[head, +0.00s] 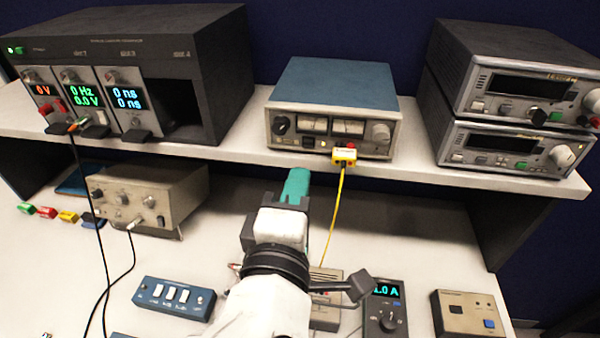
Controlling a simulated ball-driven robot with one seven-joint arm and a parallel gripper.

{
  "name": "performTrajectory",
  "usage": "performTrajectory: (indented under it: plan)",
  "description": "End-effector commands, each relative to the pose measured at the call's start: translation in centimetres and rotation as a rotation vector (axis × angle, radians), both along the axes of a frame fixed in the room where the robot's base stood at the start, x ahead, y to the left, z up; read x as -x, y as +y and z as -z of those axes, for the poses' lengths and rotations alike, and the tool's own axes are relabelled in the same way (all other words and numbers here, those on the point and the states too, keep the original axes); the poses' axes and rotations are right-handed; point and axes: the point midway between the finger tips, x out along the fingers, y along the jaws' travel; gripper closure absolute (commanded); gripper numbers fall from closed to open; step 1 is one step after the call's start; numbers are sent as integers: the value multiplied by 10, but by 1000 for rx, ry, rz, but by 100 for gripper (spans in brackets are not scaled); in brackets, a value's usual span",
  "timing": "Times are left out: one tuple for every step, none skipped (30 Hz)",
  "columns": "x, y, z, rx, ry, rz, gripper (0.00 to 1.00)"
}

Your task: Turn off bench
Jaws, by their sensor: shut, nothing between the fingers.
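On the left of the shelf, a black mainframe (215,70) has lit displays reading 0 V, 0 Hz / 0.0 V and 0 ns, with a green-lit button (14,50) at its upper left. A blue-topped supply (335,85) with two pale meters shows a red spot on its front; a yellow plug (344,154) sits there. Two stacked grey instruments (515,85) at right have dark displays. On the bench, a small dark unit (386,312) shows about 1.0 A, partly cropped. My gripper (297,180) is shut and empty, teal fingertips just below the supply's front in the picture.
A beige knobbed box (150,195), a blue switch box (173,298) and a beige button box (468,314) stand on the bench. Coloured plugs (48,212) lie at left. A yellow cable (334,215) hangs beside my gripper; black cables hang at left. My arm hides part of the bench.

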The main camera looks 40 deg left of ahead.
Motion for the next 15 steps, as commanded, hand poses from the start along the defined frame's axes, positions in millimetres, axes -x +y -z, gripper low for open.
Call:
performTrajectory:
  plan:
    - [7, -3, 2, 0, 1, -2, 100]
    - [10, -6, 2, 0, 1, -2, 100]
    - [15, -9, 2, 0, 1, -3, 100]
    - [19, -11, 2, -1, 2, -3, 100]
    - [24, -13, 3, -1, 2, -3, 100]
    - [29, -17, 3, -1, 3, -3, 100]
    - [34, -19, 3, -1, 2, -3, 100]
    - [37, -22, 3, 0, 1, -3, 100]
    - [42, -25, 2, 0, 1, -3, 100]
    - [46, -27, 3, 0, 2, -3, 100]
    - [49, -28, 2, 0, 2, -4, 100]
    - [52, -30, 2, 0, 1, -3, 100]
    - [54, -32, 2, 0, 1, -3, 100]
    - [55, -33, 2, 1, 1, -2, 100]
    - [57, -34, 1, 1, 1, -2, 100]
